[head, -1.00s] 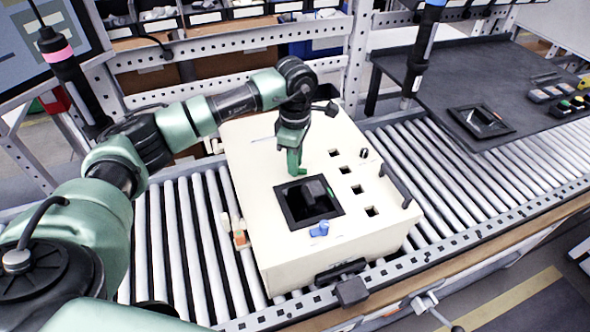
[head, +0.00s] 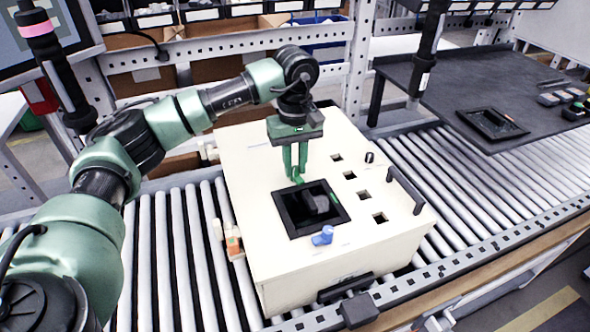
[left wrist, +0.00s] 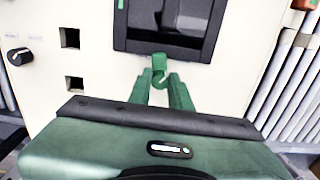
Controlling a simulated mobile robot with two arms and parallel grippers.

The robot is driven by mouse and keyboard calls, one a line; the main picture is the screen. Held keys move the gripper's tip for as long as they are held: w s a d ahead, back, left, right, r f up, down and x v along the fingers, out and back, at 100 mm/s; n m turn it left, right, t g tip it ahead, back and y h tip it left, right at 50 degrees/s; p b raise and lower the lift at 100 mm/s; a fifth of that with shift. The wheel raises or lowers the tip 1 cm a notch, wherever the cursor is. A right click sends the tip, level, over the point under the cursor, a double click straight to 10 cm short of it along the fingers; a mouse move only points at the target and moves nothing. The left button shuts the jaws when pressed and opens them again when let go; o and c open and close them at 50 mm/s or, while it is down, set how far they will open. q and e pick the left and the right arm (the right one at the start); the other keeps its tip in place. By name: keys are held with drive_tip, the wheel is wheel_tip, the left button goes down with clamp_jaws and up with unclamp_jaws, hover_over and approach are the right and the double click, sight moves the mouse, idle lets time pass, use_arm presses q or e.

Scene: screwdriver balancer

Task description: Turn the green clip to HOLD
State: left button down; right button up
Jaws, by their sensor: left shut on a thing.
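A cream box (head: 250,232) sits on the roller conveyor, with a black-framed square opening (head: 290,222) in its top. The green clip (left wrist: 159,66) is at the edge of the black frame, and its round head with a light line shows between my fingertips in the left wrist view. My left gripper (head: 296,178) points down at that edge of the frame and is shut on the clip; it also shows in the left wrist view (left wrist: 160,84). In the head view the fingers mostly hide the clip. A blue clip (head: 323,236) is at the opposite edge of the frame.
Several square holes (head: 364,196), a black knob (head: 370,157) and a black handle (head: 404,190) are on the box top to the right. Small white and orange parts (head: 234,243) are at its left side. A dark vertical tool (head: 427,50) hangs behind.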

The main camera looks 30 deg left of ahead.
sight(295, 168)
use_arm(q)
drive_tip(key=shift+m+b, duration=0.4)
drive_tip(key=shift+m, duration=0.7)
drive_tip(key=c, duration=1.3)
unclamp_jaws()
wheel_tip(295, 168, up, 8)
drive_tip(key=shift+f+b, duration=0.1)
drive_tip(key=shift+b, duration=0.55)
